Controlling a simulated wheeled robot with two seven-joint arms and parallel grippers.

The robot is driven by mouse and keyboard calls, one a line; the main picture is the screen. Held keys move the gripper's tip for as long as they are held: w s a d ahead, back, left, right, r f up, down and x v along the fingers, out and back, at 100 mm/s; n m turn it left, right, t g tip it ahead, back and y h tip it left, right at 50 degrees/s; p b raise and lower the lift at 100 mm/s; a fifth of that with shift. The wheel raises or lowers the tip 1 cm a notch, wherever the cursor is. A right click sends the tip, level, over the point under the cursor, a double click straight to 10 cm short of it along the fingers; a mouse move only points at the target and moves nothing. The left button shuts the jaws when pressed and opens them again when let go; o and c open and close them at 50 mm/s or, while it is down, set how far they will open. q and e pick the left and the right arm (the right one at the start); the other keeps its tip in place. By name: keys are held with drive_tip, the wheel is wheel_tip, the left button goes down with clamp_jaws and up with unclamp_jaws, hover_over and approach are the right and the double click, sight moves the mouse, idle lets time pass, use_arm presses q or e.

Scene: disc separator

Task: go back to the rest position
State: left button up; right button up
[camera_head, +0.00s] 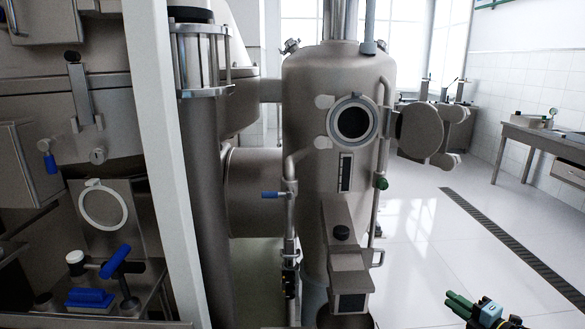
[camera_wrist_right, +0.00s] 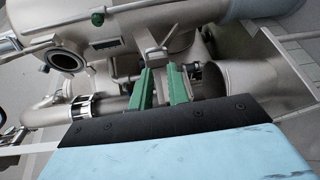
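My right gripper (camera_head: 455,302) is at the bottom right of the head view, over the pale floor and well apart from the machine. Its two green fingers also show in the right wrist view (camera_wrist_right: 162,82), with a gap between them and nothing held. My left gripper is not in the head view.
A grey steel vessel (camera_head: 322,95) stands in the middle, with its round hatch door (camera_head: 420,130) swung open to the right. A pale post (camera_head: 162,150) and more machinery with blue handles (camera_head: 90,298) fill the left. A bench (camera_head: 545,140) stands far right. Floor (camera_head: 450,235) is clear at right.

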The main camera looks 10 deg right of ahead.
drive_tip(key=s+a+f+m+g+h, duration=0.2)
drive_tip(key=s+a+f+m, duration=0.15)
drive_tip(key=s+f, duration=0.4)
drive_tip(key=s+a+f+m+g+h, duration=0.15)
drive_tip(key=s+f+m, duration=0.3)
drive_tip(key=f, duration=0.55)
drive_tip(key=s+a+f+m+g+h, duration=0.25)
drive_tip(key=s+f, duration=0.35)
drive_tip(key=f, duration=0.3)
drive_tip(key=s+a+f+m+g, duration=0.3)
drive_tip(key=s+a+f, duration=0.1)
drive_tip(key=s, duration=0.6)
drive_tip(key=s+a+f+m+g, duration=0.2)
drive_tip(key=s+a+f, duration=0.3)
drive_tip(key=s, duration=0.6)
drive_tip(key=s+a+f+m+g, duration=0.3)
drive_tip(key=s+a+f+g, duration=0.1)
drive_tip(key=s, duration=0.7)
drive_tip(key=shift+a+f+m+y, duration=0.25)
drive_tip(key=shift+a+m+y, duration=0.1)
drive_tip(key=shift+a, duration=0.2)
drive_tip(key=shift+s, duration=0.15)
